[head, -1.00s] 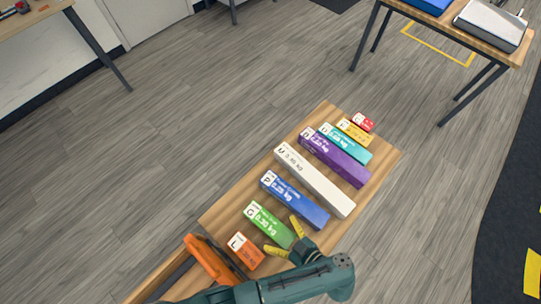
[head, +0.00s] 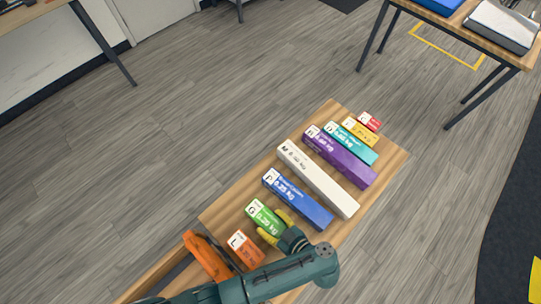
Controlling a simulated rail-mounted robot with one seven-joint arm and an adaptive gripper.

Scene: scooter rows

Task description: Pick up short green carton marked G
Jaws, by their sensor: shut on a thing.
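The short green carton marked G (head: 264,217) lies on the wooden bench top, between the blue carton marked P and the orange carton marked L. My gripper (head: 277,227) is at its right end, with yellow fingertips on either side of it. The fingers are shut on the green carton. The dark teal wrist hides the carton's right end. I cannot tell whether the carton is clear of the wood.
The blue carton (head: 297,200) lies just above the green one, and the orange carton (head: 245,249) just below. A white carton (head: 317,178), a purple carton (head: 339,156) and several smaller ones continue the row. An orange handle-like part (head: 207,257) stands at the lower left.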

